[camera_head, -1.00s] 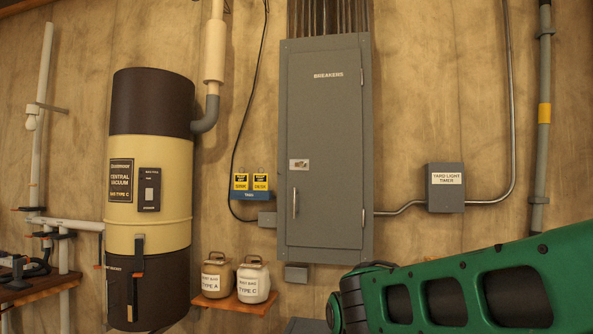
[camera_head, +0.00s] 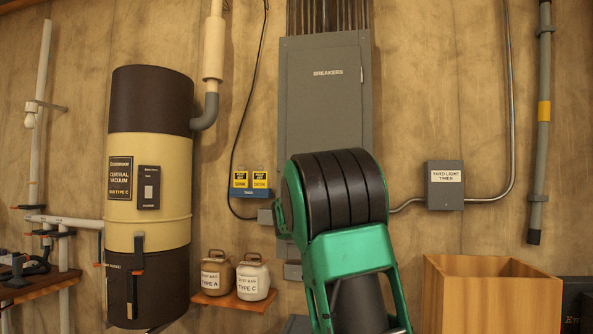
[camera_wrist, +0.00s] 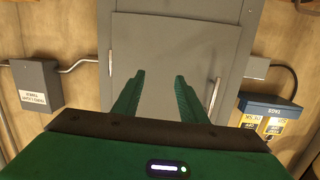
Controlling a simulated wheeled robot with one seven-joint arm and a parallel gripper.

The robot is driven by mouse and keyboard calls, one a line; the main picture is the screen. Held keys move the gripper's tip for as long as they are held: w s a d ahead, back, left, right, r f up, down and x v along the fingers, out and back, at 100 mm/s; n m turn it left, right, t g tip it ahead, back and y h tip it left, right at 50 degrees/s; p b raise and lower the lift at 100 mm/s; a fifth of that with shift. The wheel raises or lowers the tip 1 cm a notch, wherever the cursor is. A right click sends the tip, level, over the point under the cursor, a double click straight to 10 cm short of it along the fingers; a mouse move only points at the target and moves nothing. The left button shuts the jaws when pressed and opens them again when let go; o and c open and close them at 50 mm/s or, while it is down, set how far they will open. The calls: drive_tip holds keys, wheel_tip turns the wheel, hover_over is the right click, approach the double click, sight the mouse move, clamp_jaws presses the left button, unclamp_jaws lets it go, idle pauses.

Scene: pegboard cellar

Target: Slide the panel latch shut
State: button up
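The grey breaker panel (camera_head: 325,110) hangs on the wall behind my arm in the head view, its door closed. My arm covers the lower door, so the latch plate and door handle are hidden there. In the wrist view, the panel appears upside down (camera_wrist: 178,38), with the upright bar handle (camera_wrist: 214,92) right of my fingers. I cannot make out the latch in this view. My gripper (camera_wrist: 159,76) has two green fingers spread apart with nothing between them, in front of the door. I cannot tell its distance from the door.
A yard light timer box (camera_head: 445,186) and conduit are right of the panel. Tags on a blue holder (camera_head: 251,194) hang left, above a shelf with two jugs (camera_head: 253,279). A vacuum canister (camera_head: 149,175) stands further left. A wooden box (camera_head: 490,300) is at lower right.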

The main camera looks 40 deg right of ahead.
drive_tip(key=w+a+r+n+t+h, duration=0.1)
drive_tip(key=w+a+r+t+h, duration=0.2)
drive_tip(key=r, duration=0.5)
drive_tip(key=w+a+r+n+t+h, duration=0.1)
drive_tip(key=w+a+r+t, duration=0.15)
drive_tip(key=w+r, duration=0.45)
drive_tip(key=s+r+x, duration=0.1)
drive_tip(key=x, duration=0.9)
drive_tip(key=shift+s+d+g, duration=0.2)
drive_tip(key=shift+d+g, duration=0.15)
drive_tip(key=shift+c, duration=0.5)
